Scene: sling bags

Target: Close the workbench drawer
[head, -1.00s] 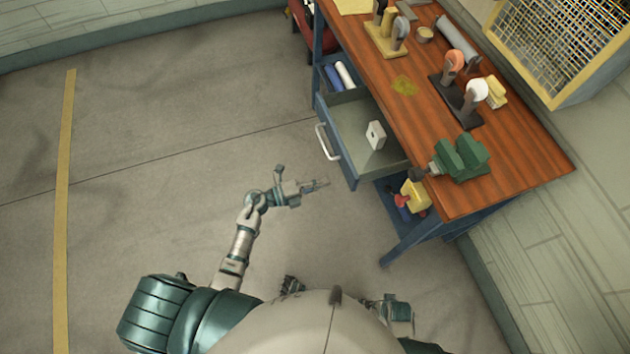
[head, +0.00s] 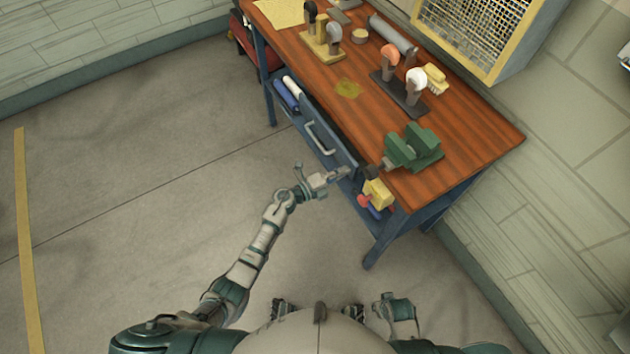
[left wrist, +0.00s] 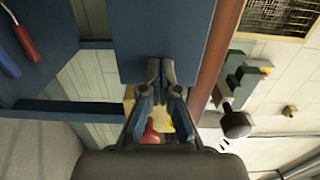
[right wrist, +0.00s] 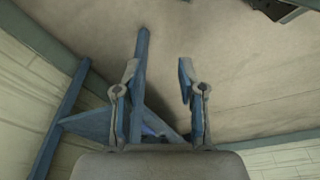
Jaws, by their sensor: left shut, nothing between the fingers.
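The blue workbench drawer (head: 338,152) with its pale bar handle (head: 318,140) sits close under the tabletop edge, its inside no longer showing. A dark strip shows above its front, so I cannot tell if it is flush. My left gripper (head: 345,173) is shut and empty at the near lower end of the drawer front. In the left wrist view its fingertips (left wrist: 160,68) overlap a flat blue panel (left wrist: 165,35); contact is unclear. My right gripper (right wrist: 160,68) is open and empty, over the floor, away from the drawer, with blue bars behind it.
A yellow item (head: 377,192) sits below the near end. A wire-front cabinet (head: 475,30) is above. The floor to the left is clear.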

